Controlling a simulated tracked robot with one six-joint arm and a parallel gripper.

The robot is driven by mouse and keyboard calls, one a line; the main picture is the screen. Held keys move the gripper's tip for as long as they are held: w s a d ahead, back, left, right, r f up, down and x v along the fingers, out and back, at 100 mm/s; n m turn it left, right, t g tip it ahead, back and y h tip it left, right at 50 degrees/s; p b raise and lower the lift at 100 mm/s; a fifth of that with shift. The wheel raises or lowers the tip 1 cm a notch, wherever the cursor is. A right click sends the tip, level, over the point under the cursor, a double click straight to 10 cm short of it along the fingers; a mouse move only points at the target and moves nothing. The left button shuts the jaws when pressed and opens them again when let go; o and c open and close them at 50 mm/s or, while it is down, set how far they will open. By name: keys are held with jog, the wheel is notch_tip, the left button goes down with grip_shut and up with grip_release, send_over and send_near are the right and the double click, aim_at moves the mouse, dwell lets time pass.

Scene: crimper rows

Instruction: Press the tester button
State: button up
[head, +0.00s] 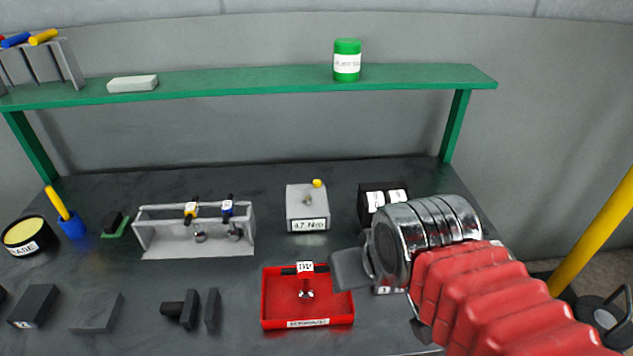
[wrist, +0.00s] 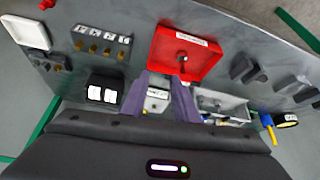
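The tester appears to be the pale grey box (head: 307,205) with a "4.7 Nm" label, on the back middle of the dark bench. My gripper (head: 347,268) is in front and to the right of the tester, beside the red tray. In the wrist view my gripper (wrist: 159,77) has its two fingers apart with nothing between the tips.
A red tray (head: 267,308) holding a tool stands in front of the tester. A grey rack (head: 150,243) with two tools is to the left. A black block (head: 372,188) with white labels is to the right. A green shelf (head: 240,84) spans the back above.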

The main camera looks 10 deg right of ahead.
grip_shut()
dwell(1.4)
